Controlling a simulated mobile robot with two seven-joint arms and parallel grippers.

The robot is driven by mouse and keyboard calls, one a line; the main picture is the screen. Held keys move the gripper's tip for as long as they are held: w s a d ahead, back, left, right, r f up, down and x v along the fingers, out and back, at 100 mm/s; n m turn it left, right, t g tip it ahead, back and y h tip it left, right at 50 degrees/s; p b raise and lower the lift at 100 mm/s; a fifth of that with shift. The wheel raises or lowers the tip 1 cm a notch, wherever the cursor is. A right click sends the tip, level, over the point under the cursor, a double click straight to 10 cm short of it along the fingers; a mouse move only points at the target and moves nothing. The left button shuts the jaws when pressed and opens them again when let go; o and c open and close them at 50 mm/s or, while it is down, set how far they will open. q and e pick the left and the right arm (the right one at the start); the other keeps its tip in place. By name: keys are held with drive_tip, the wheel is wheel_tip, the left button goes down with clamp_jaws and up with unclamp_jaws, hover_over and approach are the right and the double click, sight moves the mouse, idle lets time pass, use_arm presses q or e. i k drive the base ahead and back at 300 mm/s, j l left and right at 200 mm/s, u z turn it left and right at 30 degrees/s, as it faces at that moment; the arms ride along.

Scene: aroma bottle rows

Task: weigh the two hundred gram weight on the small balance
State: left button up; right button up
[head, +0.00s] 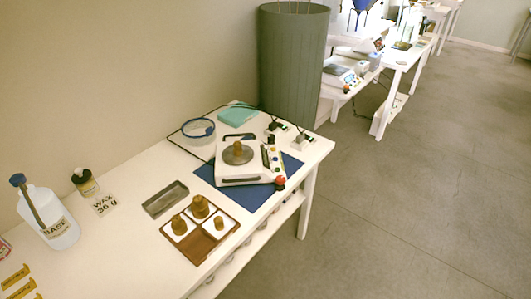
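A small white balance (240,174) with a round pan stands on a blue mat (206,174) near the right end of the table. A brass-coloured weight (237,149) appears to sit upright on its pan. A brown wooden tray (203,247) in front of the balance holds three similar weights: one at the back (199,206), one at the left (179,225) and a smaller one at the right (219,223). Its front section looks bare. The weights' markings are too small to read. Neither of my grippers is in view.
A grey shallow tray (165,199) lies behind the wooden tray. A BASE bottle (48,218), a small dark-capped bottle (85,183) and a WAX card (103,204) stand left. A blue-rimmed bowl (198,131) and cables are behind the balance. Floor at right is clear.

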sight(238, 150)
drive_tip(key=i+l+u, duration=0.1)
drive_tip(key=l+u, duration=0.2)
drive_tip(key=l, duration=0.45)
drive_tip(key=l+u, duration=0.3)
drive_tip(key=l, duration=0.5)
drive_tip(key=i, duration=0.05)
